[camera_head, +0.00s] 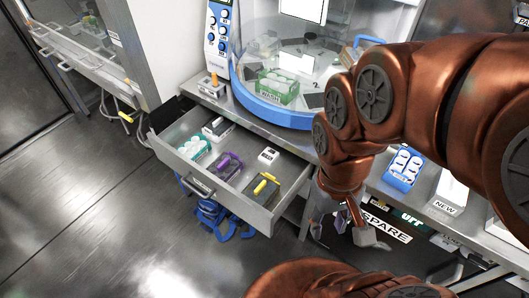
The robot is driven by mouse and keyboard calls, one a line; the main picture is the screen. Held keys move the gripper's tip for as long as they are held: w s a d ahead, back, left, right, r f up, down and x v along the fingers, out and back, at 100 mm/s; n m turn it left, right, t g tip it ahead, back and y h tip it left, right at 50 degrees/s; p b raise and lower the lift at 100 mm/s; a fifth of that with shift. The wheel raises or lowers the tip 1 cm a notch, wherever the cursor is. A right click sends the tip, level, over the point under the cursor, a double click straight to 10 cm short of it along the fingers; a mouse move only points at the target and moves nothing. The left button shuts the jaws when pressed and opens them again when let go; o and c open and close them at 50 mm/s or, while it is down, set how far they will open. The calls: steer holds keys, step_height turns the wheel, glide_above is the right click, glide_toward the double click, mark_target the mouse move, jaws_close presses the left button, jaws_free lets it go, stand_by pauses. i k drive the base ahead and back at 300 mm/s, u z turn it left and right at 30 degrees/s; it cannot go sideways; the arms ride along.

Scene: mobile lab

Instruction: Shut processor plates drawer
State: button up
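A grey metal drawer (226,199) stands pulled out from under the worktop, left of the middle of the view. A bar handle (198,187) is on its front panel. Inside lie a rack with teal-and-white tops (195,148), a purple-handled item (228,166), a dark box with a yellow bar (262,187) and small white items. No label naming the drawer is readable. My gripper (344,236) hangs at the end of the copper arm, to the right of the drawer and apart from it. Its fingers are spread, with nothing seen between them.
On the worktop (206,92) stand a round blue-based machine (275,110) with a green rack inside, and a blue rack (403,168) at right. A bin labelled SPARE (385,227) is below, behind my gripper. The floor (110,215) at left is clear.

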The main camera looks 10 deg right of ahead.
mark_target(292, 171)
steer(key=u, duration=0.05)
steer(key=k, duration=0.35)
steer(key=u, duration=1.95)
